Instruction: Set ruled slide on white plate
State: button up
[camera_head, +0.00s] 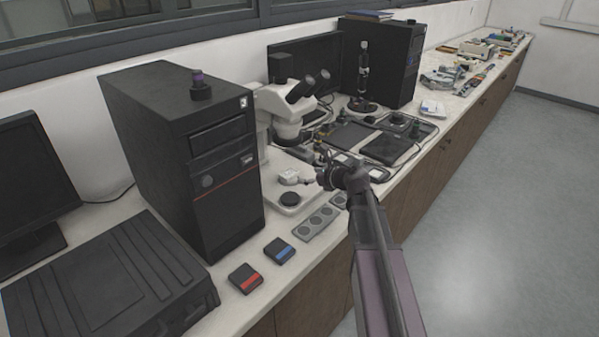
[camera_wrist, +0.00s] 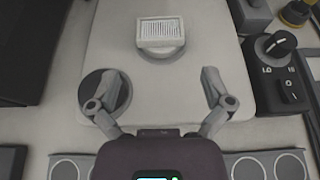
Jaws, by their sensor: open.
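The ruled slide (camera_wrist: 162,32) is a small pale block with fine dark lines across its face. It sits over a round light-grey disc (camera_wrist: 160,53), which it partly hides, on the white microscope base (camera_wrist: 205,45). A black round disc (camera_wrist: 118,92) lies on the same base, partly behind my left finger. My gripper (camera_wrist: 161,86) is open and empty, with its fingers spread above the base and the slide beyond them. In the head view my gripper (camera_head: 312,182) is at the right side of the base. I cannot tell which part is the white plate.
The microscope (camera_head: 285,105) rises behind the base, beside a black computer tower (camera_head: 185,155). A grey strip with round wells (camera_head: 318,222) lies in front. A red-marked box (camera_head: 245,278) and a blue-marked box (camera_head: 279,250) lie nearby. A knob box (camera_wrist: 285,75) is at the right.

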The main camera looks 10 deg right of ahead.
jog(key=shift+p+v, duration=0.8)
jog(key=shift+v, duration=1.9)
jog(key=shift+w, duration=0.1)
